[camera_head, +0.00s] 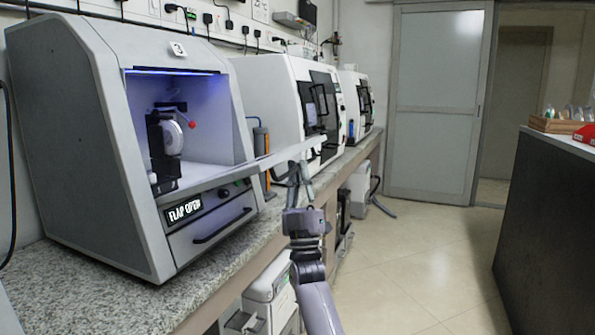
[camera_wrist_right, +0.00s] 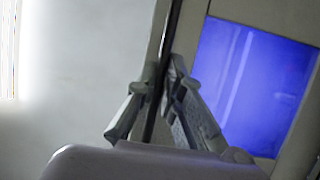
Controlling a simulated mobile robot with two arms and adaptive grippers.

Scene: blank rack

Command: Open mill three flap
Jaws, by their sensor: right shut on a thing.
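Mill three (camera_head: 110,150) is the large grey-white machine at the left in the head view, with a plate (camera_head: 178,49) marked 3. Its front is open onto a lit chamber, and its display (camera_head: 184,209) reads FLAP OPEN. The flap (camera_head: 285,155) stands out from the front, about level, towards the right. My right gripper (camera_head: 298,172) is at the flap's outer part, fingers pointing up. In the right wrist view my right gripper (camera_wrist_right: 160,85) is shut on a thin dark bar (camera_wrist_right: 171,28), seemingly the flap's handle. My left gripper is not in view.
Two more white machines (camera_head: 285,100) (camera_head: 352,90) stand farther along the speckled counter (camera_head: 60,285). A drawer handle (camera_head: 222,226) is below the chamber. A dark cabinet (camera_head: 545,215) stands at the right. The tiled floor (camera_head: 420,260) between is clear.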

